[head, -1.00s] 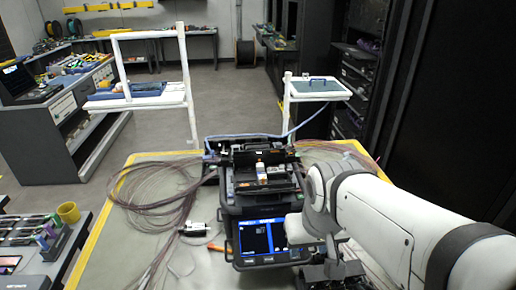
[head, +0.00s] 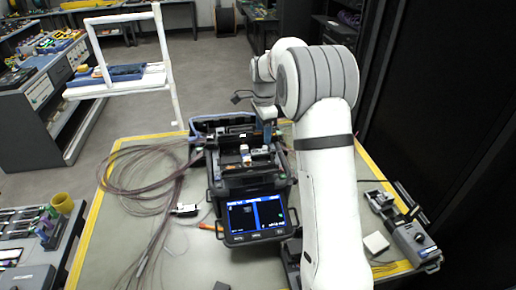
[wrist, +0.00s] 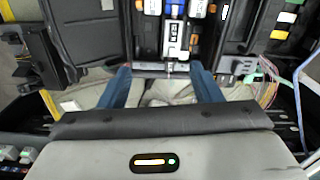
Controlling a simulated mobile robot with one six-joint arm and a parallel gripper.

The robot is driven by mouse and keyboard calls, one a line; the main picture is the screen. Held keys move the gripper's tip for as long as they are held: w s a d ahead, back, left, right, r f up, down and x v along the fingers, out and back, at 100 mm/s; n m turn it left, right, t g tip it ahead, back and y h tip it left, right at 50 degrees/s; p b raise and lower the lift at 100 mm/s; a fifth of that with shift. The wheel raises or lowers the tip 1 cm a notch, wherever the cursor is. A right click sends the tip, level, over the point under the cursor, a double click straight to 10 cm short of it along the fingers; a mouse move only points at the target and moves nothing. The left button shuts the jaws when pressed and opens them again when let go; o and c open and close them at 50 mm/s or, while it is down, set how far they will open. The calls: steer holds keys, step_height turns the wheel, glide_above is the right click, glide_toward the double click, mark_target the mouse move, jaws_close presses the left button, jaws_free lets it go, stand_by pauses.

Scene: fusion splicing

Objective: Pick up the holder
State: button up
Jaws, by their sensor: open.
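The fusion splicer (head: 250,185) stands on the table with its lid up and its screen lit. A small part with a white label and silver end (wrist: 176,42) sits in its top, seen in the wrist view; it may be the holder, but I cannot tell for sure. My gripper (head: 267,113) is above the back right of the splicer in the head view. In the wrist view my gripper (wrist: 163,72) shows two blue fingers spread apart, with nothing held between them. The silver end lies near the gap between the fingertips.
Loose fibre coils (head: 140,165) lie left of the splicer. A small black-and-white tool (head: 185,209) and an orange-handled tool (head: 211,228) lie in front of them. A grey device (head: 415,240) and a white block (head: 376,242) are at the right table edge.

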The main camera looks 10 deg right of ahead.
mark_target(259, 151)
steer(key=shift+w+f+m, duration=0.35)
steer(key=shift+w+f, duration=0.05)
steer(key=shift+w, duration=0.2)
steer(key=shift+w+f+m, duration=0.35)
steer(key=shift+w+f, duration=0.05)
steer(key=shift+w, duration=0.15)
steer(key=shift+w+f, duration=0.15)
steer(key=shift+f, duration=0.2)
steer(key=f+p, duration=0.1)
steer(key=f, duration=0.3)
steer(key=f+p, duration=0.1)
steer(key=f, duration=0.1)
steer(key=shift+s+a+f+p, duration=0.1)
steer(key=shift+s+a+p, duration=0.1)
steer(key=shift+a+p, duration=0.2)
steer(key=shift+f, duration=0.6)
steer(key=shift+c, duration=0.5)
steer(key=c, duration=1)
